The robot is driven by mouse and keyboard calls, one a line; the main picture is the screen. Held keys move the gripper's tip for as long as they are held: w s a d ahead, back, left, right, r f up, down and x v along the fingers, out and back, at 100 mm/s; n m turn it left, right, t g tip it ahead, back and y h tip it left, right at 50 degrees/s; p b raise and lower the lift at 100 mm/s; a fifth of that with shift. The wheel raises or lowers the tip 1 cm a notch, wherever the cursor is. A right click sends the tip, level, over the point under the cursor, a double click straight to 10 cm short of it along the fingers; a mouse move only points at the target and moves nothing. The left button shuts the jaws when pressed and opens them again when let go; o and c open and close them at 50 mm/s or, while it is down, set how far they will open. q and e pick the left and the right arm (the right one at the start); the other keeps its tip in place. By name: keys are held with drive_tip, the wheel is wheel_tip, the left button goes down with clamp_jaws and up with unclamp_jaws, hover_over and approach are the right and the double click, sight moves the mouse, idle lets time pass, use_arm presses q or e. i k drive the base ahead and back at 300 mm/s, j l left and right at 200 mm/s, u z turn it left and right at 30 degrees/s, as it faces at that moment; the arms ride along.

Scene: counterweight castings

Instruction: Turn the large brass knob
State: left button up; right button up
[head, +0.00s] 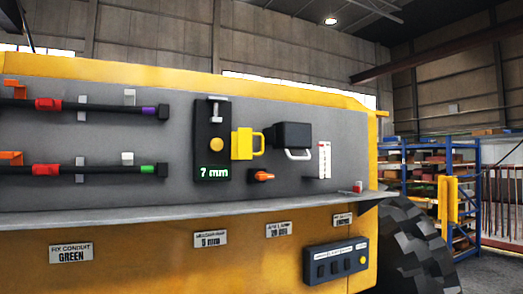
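A round brass-yellow knob (216,144) sits on a tall black panel (208,125) on the grey face of the yellow machine. A grey T-shaped handle (215,108) is above it, and a green display (213,172) reading "7 mm" is below it. A smaller yellow round part (362,260) is on the dark box low at the right. Neither of my grippers shows in the head view.
A yellow handled block (242,144), a black box with a pale handle (293,137) and an orange knob (262,176) are right of the panel. Two dark conduits (110,107) (110,169) run at left. A grey ledge (150,213) juts out below.

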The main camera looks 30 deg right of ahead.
sight(216, 145)
drive_tip(key=l, duration=0.6)
drive_tip(key=i+l, duration=0.1)
drive_tip(key=l, duration=0.5)
drive_tip(key=l+z, duration=0.1)
drive_tip(key=l, duration=0.55)
drive_tip(key=i, duration=0.05)
